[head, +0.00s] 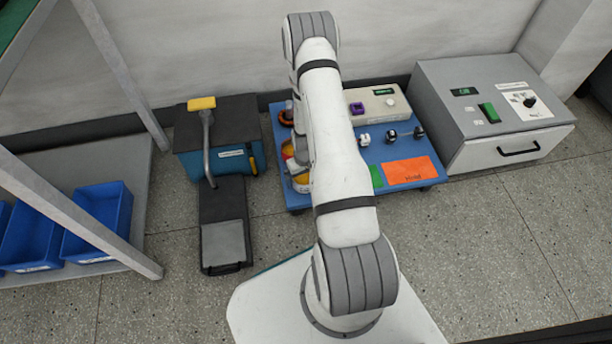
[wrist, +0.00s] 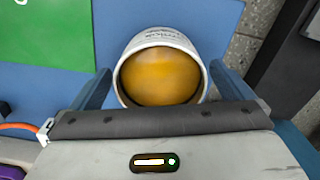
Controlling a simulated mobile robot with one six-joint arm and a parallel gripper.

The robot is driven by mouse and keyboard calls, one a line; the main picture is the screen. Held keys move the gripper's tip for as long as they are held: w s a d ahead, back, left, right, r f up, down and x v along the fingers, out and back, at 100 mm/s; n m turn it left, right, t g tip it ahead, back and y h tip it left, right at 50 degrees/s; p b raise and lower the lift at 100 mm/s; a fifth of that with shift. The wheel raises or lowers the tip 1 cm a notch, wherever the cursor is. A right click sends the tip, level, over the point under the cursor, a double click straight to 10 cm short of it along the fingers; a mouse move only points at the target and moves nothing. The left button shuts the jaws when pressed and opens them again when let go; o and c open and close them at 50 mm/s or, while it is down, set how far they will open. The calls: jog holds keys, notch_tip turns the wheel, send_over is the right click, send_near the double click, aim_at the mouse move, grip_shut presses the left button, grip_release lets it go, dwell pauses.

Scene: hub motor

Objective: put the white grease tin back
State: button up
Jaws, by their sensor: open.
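The white grease tin (wrist: 165,39) shows in the wrist view with its yellow-orange round face toward the camera and dark lettering on its white wall. It is on the blue surface. My gripper (wrist: 160,78) is open, with one finger on each side of the tin. I cannot tell whether the fingers touch it. In the head view, my arm hides most of the gripper and part of the white and yellow items on the left of the blue platform (head: 292,203).
A green patch (wrist: 48,35) lies beside the tin; an orange sheet (head: 408,171) is farther right. Small black-and-white parts (head: 391,136) and a beige box (head: 378,105) are behind. A grey cabinet (head: 490,105) stands right, a teal-and-black machine (head: 220,135) left, and blue bins (head: 98,222) far left.

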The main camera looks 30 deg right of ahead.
notch_tip(320, 180, up, 12)
jog(key=p, duration=0.5)
notch_tip(320, 180, up, 14)
send_over(305, 183)
jog(key=a, duration=0.4)
jog(key=s+a+r, duration=0.3)
jog(key=a+r, duration=0.1)
jog(key=r, duration=0.7)
jog(key=s+a+r, duration=0.3)
jog(key=s+r, duration=0.3)
jog(key=s, duration=0.1)
jog(key=s+a+r+t, duration=0.1)
jog(key=s+a+r, duration=0.2)
jog(key=s+r, duration=0.4)
jog(key=shift+s+r, duration=0.25)
jog(key=shift+s, duration=0.55)
notch_tip(305, 183, up, 33)
jog(key=t+p, duration=0.1)
jog(key=p, duration=2.8)
jog(key=shift+t+p, duration=0.3)
jog(key=shift+p, duration=0.05)
